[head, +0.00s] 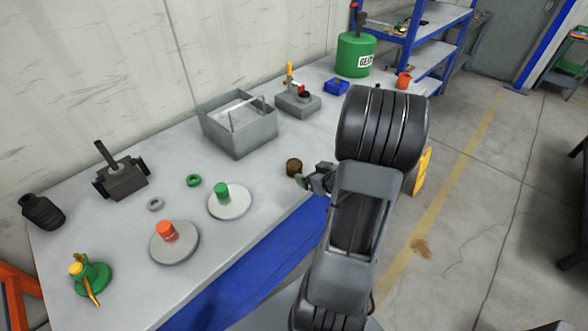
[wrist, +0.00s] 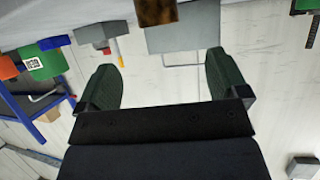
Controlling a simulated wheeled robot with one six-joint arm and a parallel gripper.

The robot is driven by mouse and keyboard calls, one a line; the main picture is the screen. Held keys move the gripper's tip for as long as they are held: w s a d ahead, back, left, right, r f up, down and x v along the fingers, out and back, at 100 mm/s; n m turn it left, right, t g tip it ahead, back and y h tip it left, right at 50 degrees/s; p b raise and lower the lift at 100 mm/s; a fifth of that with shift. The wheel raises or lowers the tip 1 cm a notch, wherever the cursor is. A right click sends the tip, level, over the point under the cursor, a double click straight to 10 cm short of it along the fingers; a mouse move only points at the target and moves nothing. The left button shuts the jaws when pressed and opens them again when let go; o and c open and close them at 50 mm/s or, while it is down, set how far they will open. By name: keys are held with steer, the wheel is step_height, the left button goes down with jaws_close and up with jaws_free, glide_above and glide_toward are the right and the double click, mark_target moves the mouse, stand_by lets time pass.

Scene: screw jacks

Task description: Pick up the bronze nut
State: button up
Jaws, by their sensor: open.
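The bronze nut, a short brown cylinder (head: 294,166), stands on the grey workbench (head: 262,187) near its front edge in the head view. In the wrist view a brown block-like surface, which looks like the nut (wrist: 157,11), shows at the top edge, partly cut off. My gripper (head: 305,181) is just to the right of the nut in the head view, partly hidden by my arm. In the wrist view its two dark green fingers (wrist: 162,72) are wide apart with nothing between them. The nut lies beyond the fingertips, roughly in line with the gap.
A grey open box (head: 238,138) stands behind the nut. Left are discs with a green cylinder (head: 221,190) and an orange cylinder (head: 167,231), a green ring (head: 193,180) and a grey ring (head: 155,204). A blue bin (head: 337,87) and green canister (head: 355,55) stand farther back.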

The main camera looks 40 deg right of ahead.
mark_target(295, 164)
steer(key=x, duration=1)
steer(key=shift+w+d+f, duration=0.1)
steer(key=shift+w+d, duration=0.05)
steer(key=shift+w, duration=0.15)
steer(key=shift+c, duration=0.2)
steer(key=c, duration=1.4)
